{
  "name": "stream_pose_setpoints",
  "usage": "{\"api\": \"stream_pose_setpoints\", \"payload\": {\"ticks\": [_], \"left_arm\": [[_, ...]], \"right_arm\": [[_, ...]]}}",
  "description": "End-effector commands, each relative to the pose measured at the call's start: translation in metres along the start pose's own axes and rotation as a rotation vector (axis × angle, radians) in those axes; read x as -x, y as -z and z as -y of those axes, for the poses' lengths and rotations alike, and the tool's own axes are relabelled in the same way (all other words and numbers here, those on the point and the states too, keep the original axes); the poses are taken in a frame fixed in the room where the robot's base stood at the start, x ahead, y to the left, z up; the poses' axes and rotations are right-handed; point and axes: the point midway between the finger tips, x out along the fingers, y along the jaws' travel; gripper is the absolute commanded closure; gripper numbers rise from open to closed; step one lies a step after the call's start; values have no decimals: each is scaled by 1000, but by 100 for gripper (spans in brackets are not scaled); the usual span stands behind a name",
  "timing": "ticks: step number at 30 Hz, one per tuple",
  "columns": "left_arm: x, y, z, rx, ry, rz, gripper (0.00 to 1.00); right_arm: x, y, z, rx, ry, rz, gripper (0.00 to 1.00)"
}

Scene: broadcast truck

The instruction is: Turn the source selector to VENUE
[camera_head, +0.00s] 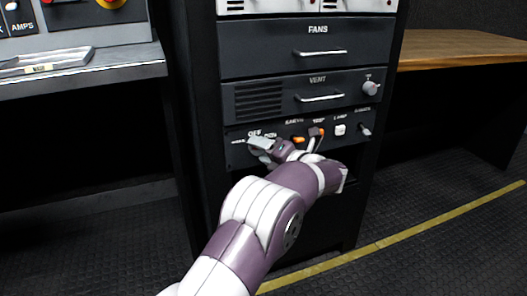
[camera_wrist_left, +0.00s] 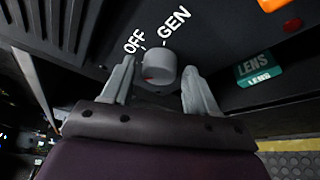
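The source selector is a round grey knob (camera_wrist_left: 156,67) on the dark panel, with OFF and GEN printed above it in the left wrist view. A red mark shows low on its left side; I cannot tell which label it points to. A VENUE label is not readable. My left gripper (camera_wrist_left: 160,88) is open, its two grey fingers on either side of the knob, with a clear gap on the right finger's side. In the head view the left gripper (camera_head: 262,147) is at the panel's left part and hides most of the knob. My right gripper is not in view.
Right of the selector on the same panel are orange switches (camera_head: 298,140), a white button (camera_head: 340,129) and a small lever (camera_head: 365,130). Above are the VENT drawer (camera_head: 285,95) and FANS drawer (camera_head: 265,50) with bar handles. A teal LENS box (camera_wrist_left: 260,72) shows right of my fingers.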

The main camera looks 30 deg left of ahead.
Motion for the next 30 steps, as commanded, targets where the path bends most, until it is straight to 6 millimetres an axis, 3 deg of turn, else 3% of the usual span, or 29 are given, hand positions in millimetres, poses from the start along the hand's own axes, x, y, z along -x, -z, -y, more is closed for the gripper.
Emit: {"api": "stream_pose_setpoints", "payload": {"ticks": [11,22,25,30], "left_arm": [[7,-2,-2,-3,0,1,34],[100,-4,-5,-2,1,3,34],[117,-2,-3,-2,1,2,34],[127,0,0,-1,-1,1,34]], "right_arm": [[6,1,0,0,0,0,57],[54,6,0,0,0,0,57],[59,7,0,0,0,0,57],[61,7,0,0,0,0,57]]}}
